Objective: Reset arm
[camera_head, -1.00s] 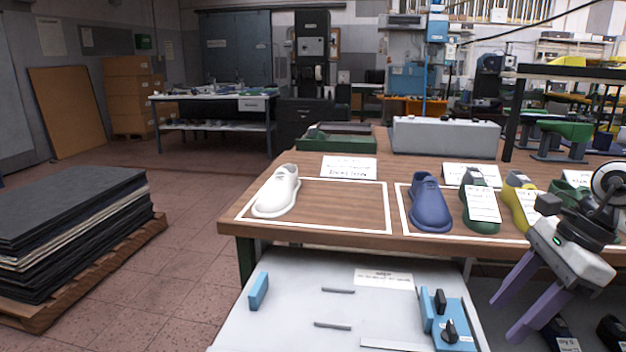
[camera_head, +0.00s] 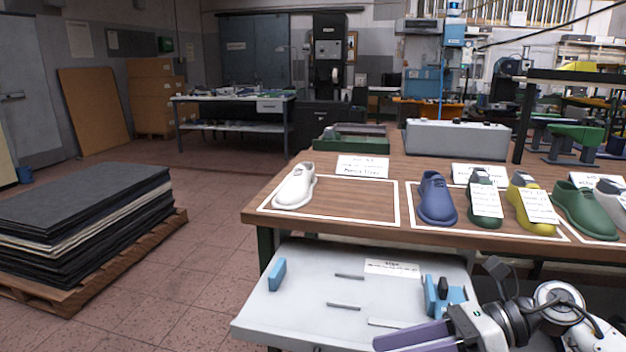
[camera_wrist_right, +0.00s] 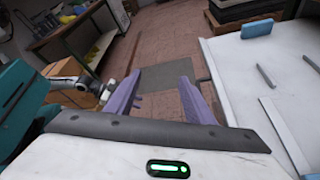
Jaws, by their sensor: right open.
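My right gripper (camera_head: 408,340) is at the bottom right of the head view, low in front of the white marble-topped stand. Its two purple fingers are apart with nothing between them; the wrist view also shows them spread (camera_wrist_right: 160,82) over the floor. A white and dark arm part shows at the left of the wrist view, partly behind a finger, and seems to be my left arm; its jaws cannot be made out. A white shoe last (camera_head: 296,186) stands in the left outlined area of the wooden table (camera_head: 350,238). Blue (camera_head: 436,198), dark green (camera_head: 486,215) and yellow (camera_head: 528,192) lasts stand in the right area.
The stand (camera_head: 300,305) carries a blue block (camera_head: 277,274), a blue fixture (camera_head: 440,297) and thin grey bars. A green last (camera_head: 585,212) stands farther right. A grey box (camera_head: 458,139) and green tray are behind. Stacked sheets (camera_head: 85,210) lie on a pallet at left, with open floor between.

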